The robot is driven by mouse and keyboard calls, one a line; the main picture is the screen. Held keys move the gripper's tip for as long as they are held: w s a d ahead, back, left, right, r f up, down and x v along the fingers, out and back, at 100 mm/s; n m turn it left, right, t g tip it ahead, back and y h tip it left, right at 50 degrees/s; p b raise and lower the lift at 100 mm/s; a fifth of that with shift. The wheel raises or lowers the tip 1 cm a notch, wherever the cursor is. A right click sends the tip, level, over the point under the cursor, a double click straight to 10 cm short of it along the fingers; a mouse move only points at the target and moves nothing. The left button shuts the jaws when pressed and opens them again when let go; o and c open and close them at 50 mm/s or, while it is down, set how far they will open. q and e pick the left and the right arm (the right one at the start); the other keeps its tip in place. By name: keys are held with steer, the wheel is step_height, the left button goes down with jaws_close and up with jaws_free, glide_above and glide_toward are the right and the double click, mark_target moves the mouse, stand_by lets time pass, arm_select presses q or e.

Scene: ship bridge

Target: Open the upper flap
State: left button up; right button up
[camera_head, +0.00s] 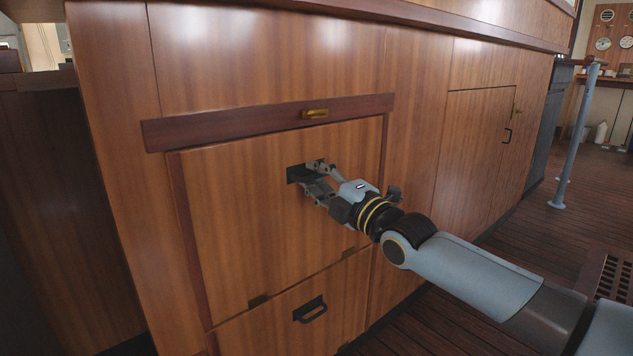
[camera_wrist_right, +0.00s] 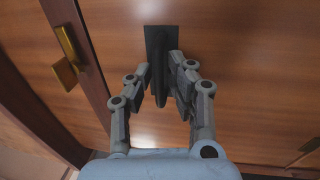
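The upper flap (camera_head: 240,215) is a flat wooden panel, shut flush in the cabinet front. A brass latch (camera_head: 315,114) sits on the dark rail above it, and shows at the left of the wrist view (camera_wrist_right: 66,58). The flap's black handle (camera_head: 296,174) is near its upper middle. My right gripper (camera_head: 312,178) is at this handle. In the wrist view its fingers (camera_wrist_right: 161,84) stand on both sides of the handle bar (camera_wrist_right: 160,72), with a gap on the left side; firm contact is not clear. My left gripper is not in view.
A lower flap with a black handle (camera_head: 310,309) is below, with hinges (camera_head: 258,300) between the two. A cabinet door (camera_head: 475,150) is to the right. A grey post (camera_head: 574,140) stands on the wooden floor (camera_head: 535,225), which is mostly clear.

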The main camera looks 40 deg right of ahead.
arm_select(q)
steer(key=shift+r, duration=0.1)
arm_select(e)
jaws_close()
stand_by(0.3)
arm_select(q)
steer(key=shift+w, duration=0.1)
arm_select(e)
steer(key=shift+s, duration=0.1)
steer(key=s+p, duration=0.1)
steer(key=s, duration=0.1)
steer(key=s+t, duration=0.1)
steer(key=shift+s+d+f+t+p, duration=0.15)
steer(key=shift+s+f+t+p, duration=0.15)
steer(key=shift+s+f+p, duration=0.1)
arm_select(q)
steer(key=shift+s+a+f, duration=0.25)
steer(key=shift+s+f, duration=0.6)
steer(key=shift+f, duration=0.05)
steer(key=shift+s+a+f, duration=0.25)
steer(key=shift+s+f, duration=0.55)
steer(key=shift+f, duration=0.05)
arm_select(e)
steer(key=s+f+t, duration=0.2)
steer(key=s+f, duration=0.1)
steer(key=s, duration=0.4)
steer(key=shift+d, duration=0.3)
